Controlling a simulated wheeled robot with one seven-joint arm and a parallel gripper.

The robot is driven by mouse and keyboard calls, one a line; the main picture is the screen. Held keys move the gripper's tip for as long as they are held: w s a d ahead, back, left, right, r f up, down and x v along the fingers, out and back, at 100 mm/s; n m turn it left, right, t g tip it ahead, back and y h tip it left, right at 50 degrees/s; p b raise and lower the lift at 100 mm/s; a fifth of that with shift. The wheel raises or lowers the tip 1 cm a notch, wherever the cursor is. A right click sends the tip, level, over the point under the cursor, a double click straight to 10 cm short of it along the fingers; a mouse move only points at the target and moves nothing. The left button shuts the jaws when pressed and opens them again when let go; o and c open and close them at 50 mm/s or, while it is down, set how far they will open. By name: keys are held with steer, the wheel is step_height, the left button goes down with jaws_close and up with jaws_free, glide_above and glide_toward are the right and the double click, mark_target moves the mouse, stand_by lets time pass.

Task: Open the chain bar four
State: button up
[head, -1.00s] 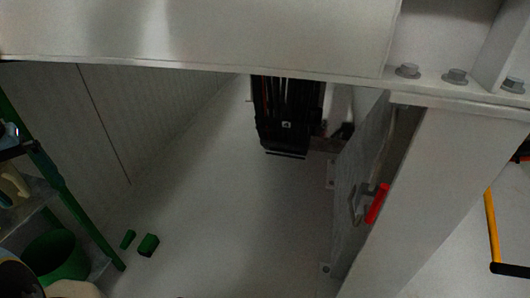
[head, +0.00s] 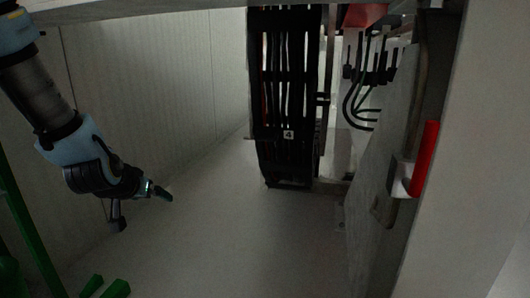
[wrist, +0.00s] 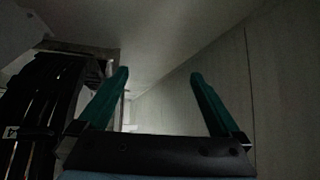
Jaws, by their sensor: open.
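The black cable chain labelled 4 (head: 288,160) hangs down in the middle of the head view, with dark cables running inside its bars. Its label is a small pale plate low on the chain. In the wrist view the chain (wrist: 42,100) stands at the left edge, with part of a pale label showing. My gripper (head: 145,208) is at the left of the head view, well apart from the chain. In the wrist view its two green fingers (wrist: 160,75) are spread wide with nothing between them.
A grey panel with a red handle (head: 424,160) stands to the right of the chain. Black hoses (head: 365,90) hang behind it. A pale wall (head: 170,80) runs along the left. Green blocks (head: 105,287) lie at lower left. The floor below the chain is clear.

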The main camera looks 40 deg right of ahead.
steer(key=s+d+r+m+h, duration=0.1)
steer(key=s+d+h, duration=0.1)
steer(key=d, duration=0.5)
steer(key=s+d+r+m+h, duration=0.1)
steer(key=s+d+h, duration=0.15)
steer(key=d, duration=0.35)
steer(key=t+h, duration=0.3)
steer(key=h, duration=0.2)
glide_toward(264, 140)
steer(key=shift+m+y, duration=0.25)
steer(key=shift+m, duration=0.15)
steer(key=b+x, duration=0.3)
steer(key=x, duration=0.7)
steer(key=shift+d+r+b, duration=0.2)
steer(key=shift+d+b, duration=0.1)
steer(key=shift+d, duration=0.05)
jaws_close()
